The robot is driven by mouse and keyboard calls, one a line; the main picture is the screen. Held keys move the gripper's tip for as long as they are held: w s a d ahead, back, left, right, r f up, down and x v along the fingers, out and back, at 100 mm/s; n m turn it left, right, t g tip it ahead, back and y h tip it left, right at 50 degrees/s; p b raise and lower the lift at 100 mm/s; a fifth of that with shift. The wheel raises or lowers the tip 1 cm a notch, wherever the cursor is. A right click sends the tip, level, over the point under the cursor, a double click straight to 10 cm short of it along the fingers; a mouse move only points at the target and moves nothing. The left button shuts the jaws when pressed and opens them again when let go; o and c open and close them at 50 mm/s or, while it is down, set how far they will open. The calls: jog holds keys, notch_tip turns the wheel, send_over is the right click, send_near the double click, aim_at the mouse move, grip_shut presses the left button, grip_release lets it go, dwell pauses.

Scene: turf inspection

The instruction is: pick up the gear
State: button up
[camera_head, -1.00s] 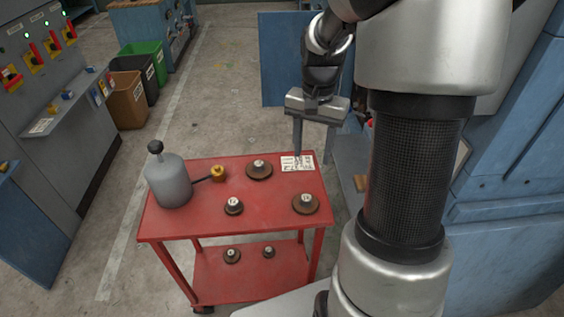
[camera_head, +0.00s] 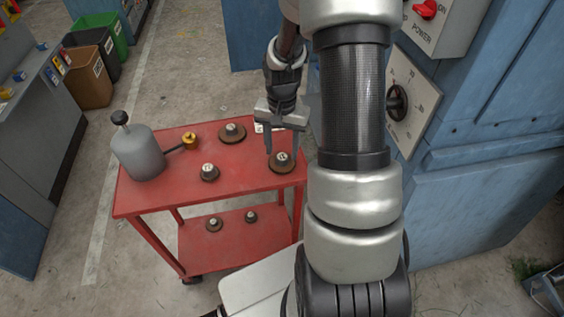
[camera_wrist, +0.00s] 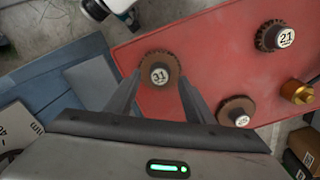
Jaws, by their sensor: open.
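Several brown gears with pale numbered hubs are on the red cart (camera_head: 240,184). One gear (camera_head: 282,167) sits near the top shelf's right edge; the wrist view shows it as the gear marked 31 (camera_wrist: 159,63). My gripper (camera_head: 281,152) is open and points down over this gear. In the wrist view the fingers (camera_wrist: 159,84) lie on either side of it; I cannot tell their height. Two other gears are on the top shelf, one at the back (camera_head: 232,132) and one in front (camera_head: 209,174). Two smaller ones (camera_head: 214,225) (camera_head: 250,217) are on the lower shelf.
A grey oil can (camera_head: 143,156) with a brass tip (camera_head: 190,140) stands at the cart's left. A blue cabinet (camera_head: 470,190) is close on the right. Bins (camera_head: 88,78) stand at the back left.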

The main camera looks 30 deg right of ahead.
jog(key=shift+f, duration=0.85)
jog(key=shift+c, duration=0.3)
grip_shut()
jog(key=shift+r, duration=0.1)
